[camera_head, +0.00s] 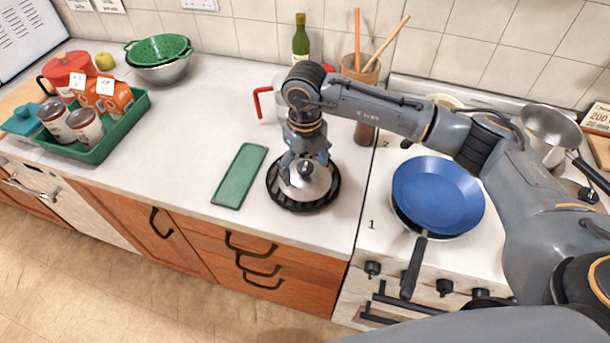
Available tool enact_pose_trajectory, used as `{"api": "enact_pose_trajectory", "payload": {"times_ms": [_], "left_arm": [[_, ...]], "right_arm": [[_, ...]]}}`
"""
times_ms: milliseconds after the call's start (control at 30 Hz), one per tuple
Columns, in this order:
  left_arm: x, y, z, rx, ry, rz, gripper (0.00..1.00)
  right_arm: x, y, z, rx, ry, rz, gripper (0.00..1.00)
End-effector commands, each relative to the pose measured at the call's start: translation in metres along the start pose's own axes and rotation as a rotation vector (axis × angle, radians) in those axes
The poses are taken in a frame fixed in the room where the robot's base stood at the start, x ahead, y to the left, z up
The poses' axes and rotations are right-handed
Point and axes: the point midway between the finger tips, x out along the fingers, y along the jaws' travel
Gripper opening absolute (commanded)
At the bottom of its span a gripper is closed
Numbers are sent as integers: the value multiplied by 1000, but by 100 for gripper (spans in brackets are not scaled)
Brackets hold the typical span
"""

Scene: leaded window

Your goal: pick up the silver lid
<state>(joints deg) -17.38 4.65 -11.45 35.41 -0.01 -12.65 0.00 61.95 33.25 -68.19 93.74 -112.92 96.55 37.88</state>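The silver lid (316,188) is a shiny dome with a dark knob. It sits on a round black ribbed trivet (290,204) on the counter, left of the stove. My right gripper (305,168) points down over the lid from above, with its fingers at the knob. The gripper and wrist hide the lid's top and back, and I cannot tell whether the fingers are closed on the knob. My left gripper is out of view.
A green mat (240,176) lies left of the trivet. A blue pan (438,194) is on the stove, its handle over the front edge. A green tray (101,150) holds cans and cartons. A bottle (301,40) and utensil pot (361,71) stand behind. The counter's left middle is clear.

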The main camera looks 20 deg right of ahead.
Motion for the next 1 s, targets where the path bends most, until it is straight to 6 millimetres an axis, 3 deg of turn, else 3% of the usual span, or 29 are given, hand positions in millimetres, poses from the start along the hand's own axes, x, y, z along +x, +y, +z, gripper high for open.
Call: {"api": "enact_pose_trajectory", "payload": {"times_ms": [33, 367, 767, 867, 1000], "left_arm": [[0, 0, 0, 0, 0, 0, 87], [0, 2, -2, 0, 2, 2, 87], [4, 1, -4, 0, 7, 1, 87], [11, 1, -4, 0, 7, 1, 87], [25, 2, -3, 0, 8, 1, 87]], "right_arm": [[0, 0, 0, 0, 0, 0, 66], [1, 0, -1, 0, 3, 0, 0], [1, 1, -2, -1, 9, 0, 0], [-6, 0, -1, -2, 6, -1, 0], [-32, 2, -4, -4, -1, 0, 0]]}}
